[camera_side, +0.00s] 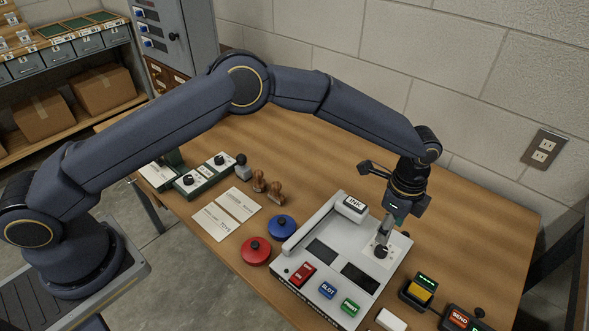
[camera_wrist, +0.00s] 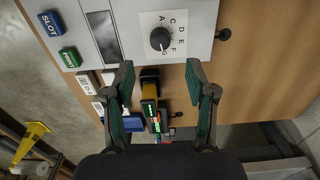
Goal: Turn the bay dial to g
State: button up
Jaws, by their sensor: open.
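The bay dial (camera_wrist: 160,39) is a round dark knob on a white lettered plate (camera_wrist: 148,20) at the top of the wrist view. In the side view the dial (camera_side: 380,252) sits on the right part of the grey console (camera_side: 328,222). My gripper (camera_wrist: 160,72) is open and empty, its two fingers wide apart. In the side view my gripper (camera_side: 385,236) is over the dial, partly overlapping it.
The console carries an INK block (camera_side: 350,207) and red, blue SLOT (camera_side: 328,290) and green PRINT (camera_side: 350,307) buttons. Red (camera_side: 256,250) and blue (camera_side: 281,227) round pads lie left of it. A yellow-topped box (camera_side: 418,291) and a SEND box (camera_side: 460,319) stand at right.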

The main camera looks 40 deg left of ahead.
aim_at(382, 249)
notch_tip(382, 249, down, 8)
jog(key=shift+r, duration=0.1)
